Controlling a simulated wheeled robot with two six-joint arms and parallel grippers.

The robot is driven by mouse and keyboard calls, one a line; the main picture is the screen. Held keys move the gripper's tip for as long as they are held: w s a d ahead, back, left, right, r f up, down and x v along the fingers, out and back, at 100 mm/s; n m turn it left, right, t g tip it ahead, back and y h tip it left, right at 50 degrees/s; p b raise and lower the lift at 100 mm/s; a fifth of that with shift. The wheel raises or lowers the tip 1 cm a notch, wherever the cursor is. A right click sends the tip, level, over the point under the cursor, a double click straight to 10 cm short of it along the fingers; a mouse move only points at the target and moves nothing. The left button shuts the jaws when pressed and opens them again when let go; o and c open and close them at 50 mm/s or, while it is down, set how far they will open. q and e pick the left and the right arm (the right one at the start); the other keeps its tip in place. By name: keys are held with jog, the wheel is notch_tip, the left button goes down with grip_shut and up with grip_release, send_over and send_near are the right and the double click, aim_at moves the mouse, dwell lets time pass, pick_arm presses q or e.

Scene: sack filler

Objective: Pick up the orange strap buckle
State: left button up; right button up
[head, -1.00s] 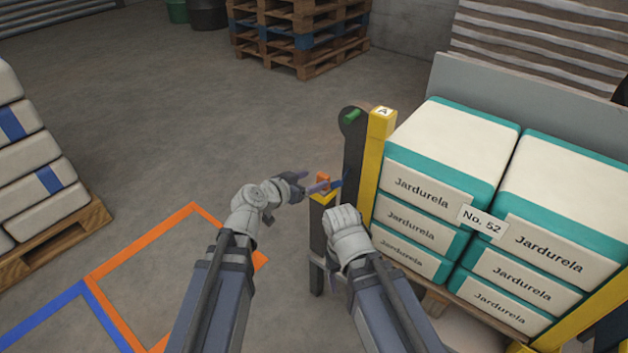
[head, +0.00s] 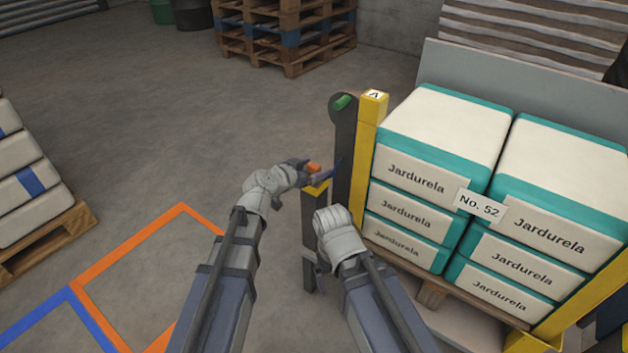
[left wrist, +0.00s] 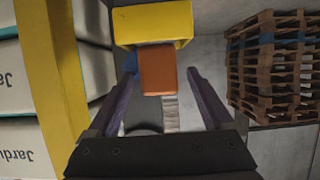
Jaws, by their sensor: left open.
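The orange strap buckle (head: 313,168) sits at the top of a short dark post with a yellow cap (head: 316,187). In the left wrist view the buckle (left wrist: 158,70) is a small orange block in front of the yellow block. My left gripper (head: 318,173) is at the buckle, its purple fingers open. In the left wrist view the fingers (left wrist: 160,88) stand on either side of the buckle, with gaps between.
A tall dark post with a green knob (head: 342,102) and a yellow post (head: 371,120) stand just right of the buckle. Stacked white-and-teal sacks (head: 440,130) fill the right side. A pallet stack (head: 285,35) stands behind. Floor at the left, with orange and blue lines, is open.

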pick_arm(q)
grip_shut()
dwell(0.6)
